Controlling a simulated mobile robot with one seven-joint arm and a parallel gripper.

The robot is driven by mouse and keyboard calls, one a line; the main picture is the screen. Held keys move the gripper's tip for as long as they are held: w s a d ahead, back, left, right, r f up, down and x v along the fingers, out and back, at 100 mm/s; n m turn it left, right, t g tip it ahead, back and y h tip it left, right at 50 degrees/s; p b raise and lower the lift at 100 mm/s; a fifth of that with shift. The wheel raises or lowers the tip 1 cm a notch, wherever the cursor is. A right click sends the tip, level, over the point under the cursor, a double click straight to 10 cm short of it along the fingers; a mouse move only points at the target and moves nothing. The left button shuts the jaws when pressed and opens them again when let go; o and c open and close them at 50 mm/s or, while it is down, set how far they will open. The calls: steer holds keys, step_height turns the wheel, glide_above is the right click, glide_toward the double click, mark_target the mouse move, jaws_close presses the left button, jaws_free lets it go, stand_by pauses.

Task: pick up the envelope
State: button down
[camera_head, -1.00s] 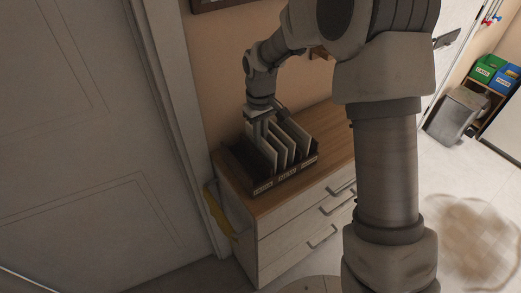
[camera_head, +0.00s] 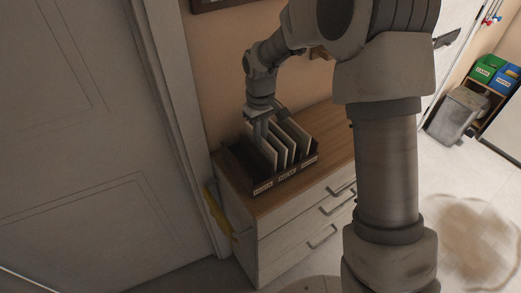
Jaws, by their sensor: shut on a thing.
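Several white envelopes (camera_head: 290,146) stand upright in a dark, labelled sorter tray (camera_head: 262,188) on top of a dresser. My gripper (camera_head: 259,132) points down at the left part of the tray. It is shut on the leftmost envelope (camera_head: 264,152), near its top edge. This envelope still stands in the tray, its lower part hidden by the tray's front wall. The fingertips are small and partly hidden against the envelope.
The wooden dresser top (camera_head: 335,145) is bare to the right of the tray. A wall rises close behind it, and a door (camera_head: 80,150) stands at the left. A grey bin (camera_head: 457,112) and green and blue boxes (camera_head: 487,68) are at the far right.

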step_height(320, 180, up, 10)
steer(key=shift+r, duration=0.1)
stand_by(0.6)
stand_by(0.4)
